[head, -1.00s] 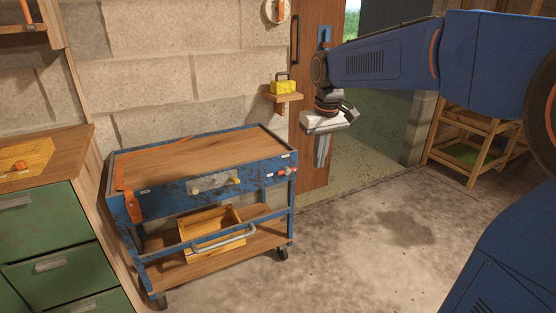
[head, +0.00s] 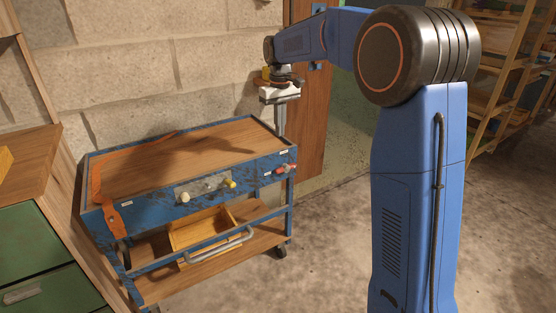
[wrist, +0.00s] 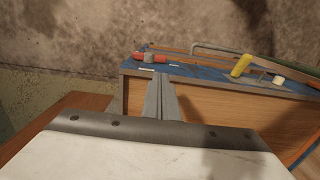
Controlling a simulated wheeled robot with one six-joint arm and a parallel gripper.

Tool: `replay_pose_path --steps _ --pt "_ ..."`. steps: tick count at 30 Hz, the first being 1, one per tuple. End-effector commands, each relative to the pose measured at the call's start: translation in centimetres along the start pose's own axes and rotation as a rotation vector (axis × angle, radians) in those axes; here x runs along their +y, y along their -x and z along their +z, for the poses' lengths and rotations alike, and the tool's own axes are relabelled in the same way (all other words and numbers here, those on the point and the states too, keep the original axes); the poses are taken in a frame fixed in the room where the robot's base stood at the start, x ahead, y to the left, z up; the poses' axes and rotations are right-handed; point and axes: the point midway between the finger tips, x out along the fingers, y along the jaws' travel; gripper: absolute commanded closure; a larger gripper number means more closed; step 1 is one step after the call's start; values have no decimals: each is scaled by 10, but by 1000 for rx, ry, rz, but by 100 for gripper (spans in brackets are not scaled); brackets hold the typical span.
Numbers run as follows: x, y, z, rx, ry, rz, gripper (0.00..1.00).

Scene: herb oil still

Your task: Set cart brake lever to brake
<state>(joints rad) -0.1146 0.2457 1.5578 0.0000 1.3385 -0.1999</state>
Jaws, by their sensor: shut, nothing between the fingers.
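The blue cart (head: 150,215) with a wooden top stands against the block wall. Its front face carries a yellow handle (head: 230,183), a pale knob (head: 185,197) and a small red-and-grey control (head: 285,169) near the right corner. I cannot tell which is the brake lever.
An orange strap (head: 107,210) hangs over the cart's left side. A wooden box (head: 185,238) sits on the lower shelf, behind a grey bar handle (head: 225,247). Green drawers (head: 30,240) stand at the left. The floor right of the cart is clear.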

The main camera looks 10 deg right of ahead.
Motion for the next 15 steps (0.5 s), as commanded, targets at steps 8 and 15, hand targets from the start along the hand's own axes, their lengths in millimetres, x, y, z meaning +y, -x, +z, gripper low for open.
replay_pose_path --steps 8,15 --pt "0 0 0 0 0 0 100" --pt "0 -15 0 -1 0 0 100"
